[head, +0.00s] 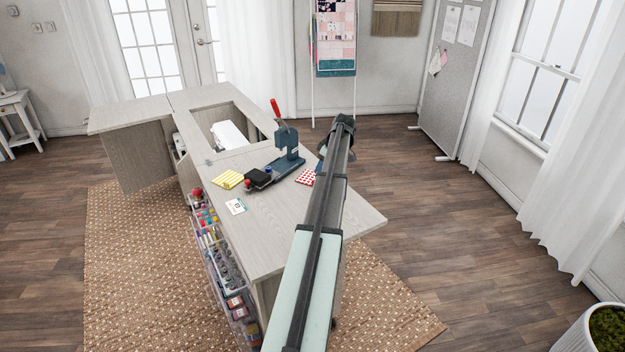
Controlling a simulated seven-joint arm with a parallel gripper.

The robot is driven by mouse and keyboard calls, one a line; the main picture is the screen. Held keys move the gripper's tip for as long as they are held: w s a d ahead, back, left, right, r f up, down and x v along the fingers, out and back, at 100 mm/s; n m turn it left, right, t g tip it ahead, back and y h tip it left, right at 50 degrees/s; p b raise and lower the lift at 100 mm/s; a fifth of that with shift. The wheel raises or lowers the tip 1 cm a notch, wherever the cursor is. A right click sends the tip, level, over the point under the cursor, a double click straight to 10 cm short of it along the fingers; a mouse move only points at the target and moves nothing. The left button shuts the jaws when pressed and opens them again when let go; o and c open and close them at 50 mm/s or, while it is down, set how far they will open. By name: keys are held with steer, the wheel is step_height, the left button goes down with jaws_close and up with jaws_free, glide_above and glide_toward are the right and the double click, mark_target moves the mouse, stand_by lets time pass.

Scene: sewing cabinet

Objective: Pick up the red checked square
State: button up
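The red checked square (306,177) lies flat on the wooden cabinet top, right of the blue press. My arm passes close to its right side in the picture, and part of the square may be hidden behind it. My gripper (324,151) is at the far end of the arm, beyond the square in the picture. It is mostly hidden by my own arm, and its fingers do not show clearly. I cannot tell its height above the top or whether it holds anything.
A blue press (285,160) with a red handle stands left of the square. A white machine (229,135) sits in the cabinet opening. The top's front right (359,221) is clear.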

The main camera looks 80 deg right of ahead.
mark_target(307, 177)
steer(key=shift+x, duration=3.55)
steer(key=shift+a, duration=0.15)
steer(key=shift+c, duration=0.5)
jaws_close()
